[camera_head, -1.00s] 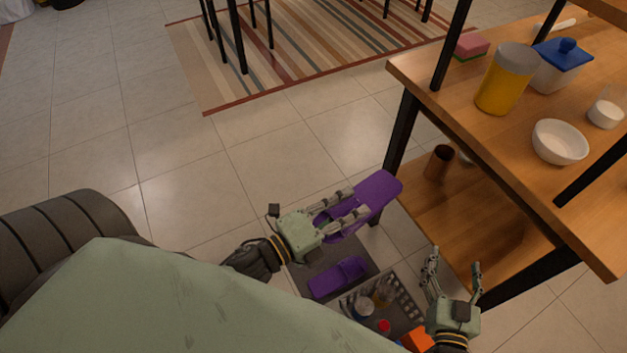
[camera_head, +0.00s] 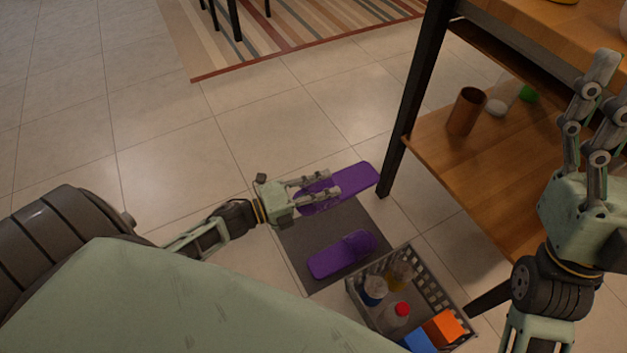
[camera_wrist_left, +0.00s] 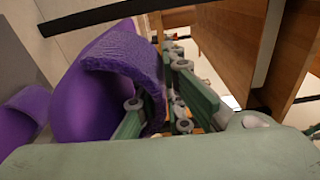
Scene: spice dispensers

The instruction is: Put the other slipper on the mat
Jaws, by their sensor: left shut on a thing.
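A purple slipper (camera_head: 355,182) is held in my left gripper (camera_head: 328,187), whose fingers are shut on its strap end. It is over the far edge of the dark grey mat (camera_head: 297,245); I cannot tell how high it is. In the left wrist view the held slipper (camera_wrist_left: 115,55) fills the left part, with its strap beside the fingers. The other purple slipper (camera_head: 340,255) lies on the mat, nearer to me; part of it also shows in the left wrist view (camera_wrist_left: 22,115). My right gripper (camera_head: 597,105) is raised at the right with its fingers apart, open and empty.
A grey basket (camera_head: 457,305) with bottles and boxes stands at the mat's near right. A wooden shelf unit (camera_head: 455,165) with a black leg (camera_head: 405,120) is to the right. A brown cup (camera_head: 466,110) stands on its lower shelf. The tiled floor at left is clear.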

